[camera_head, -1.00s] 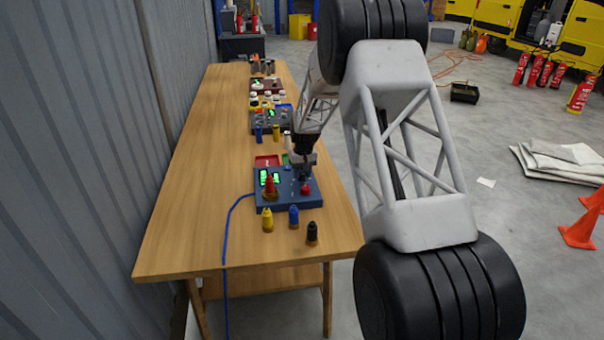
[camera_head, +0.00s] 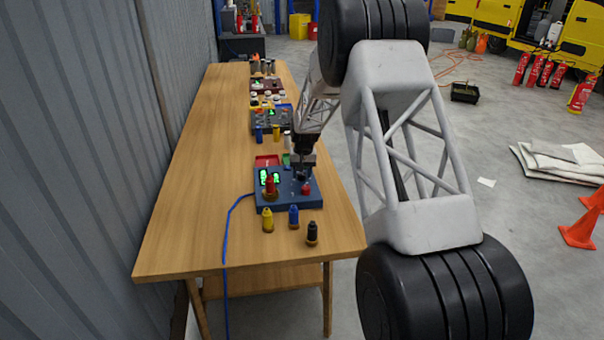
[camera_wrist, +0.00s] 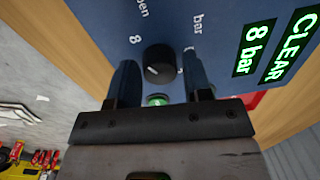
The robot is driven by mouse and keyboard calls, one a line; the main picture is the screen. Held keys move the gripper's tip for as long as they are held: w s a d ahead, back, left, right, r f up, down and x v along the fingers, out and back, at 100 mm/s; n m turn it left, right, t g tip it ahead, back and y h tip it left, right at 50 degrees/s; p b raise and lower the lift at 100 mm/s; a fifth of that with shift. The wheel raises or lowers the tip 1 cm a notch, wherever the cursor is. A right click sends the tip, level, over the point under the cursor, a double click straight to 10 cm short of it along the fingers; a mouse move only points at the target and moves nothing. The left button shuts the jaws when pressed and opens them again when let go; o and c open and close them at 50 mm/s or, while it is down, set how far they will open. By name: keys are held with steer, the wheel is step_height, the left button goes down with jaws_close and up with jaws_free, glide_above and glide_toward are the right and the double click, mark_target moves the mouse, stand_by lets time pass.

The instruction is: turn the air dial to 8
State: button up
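The air dial (camera_wrist: 160,64) is a round black knob with a white pointer line on a blue panel (camera_wrist: 90,22). In the wrist view the pointer slants toward the left. A printed 8 (camera_wrist: 135,40) sits up and left of the knob. A green display (camera_wrist: 257,48) reads "8 bar". My gripper (camera_wrist: 160,62) is open, one finger on each side of the dial, with gaps between fingers and knob. In the head view my gripper (camera_head: 303,175) is over the right part of the blue unit (camera_head: 285,204) and mostly hides the dial.
A second display (camera_wrist: 294,46) reads "CLEAR". A green button (camera_wrist: 158,99) lies between my fingers. A red knob (camera_head: 306,190) and a red-topped fitting (camera_head: 270,186) stand on the unit. Yellow (camera_head: 267,219), blue (camera_head: 293,216) and black (camera_head: 312,233) pieces stand in front. The table's left side is clear.

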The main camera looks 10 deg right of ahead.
mark_target(303, 173)
steer(key=shift+o, duration=1.1)
steer(key=shift+d+r, duration=0.2)
steer(key=shift+r, duration=3.65)
steer(key=shift+s, duration=0.1)
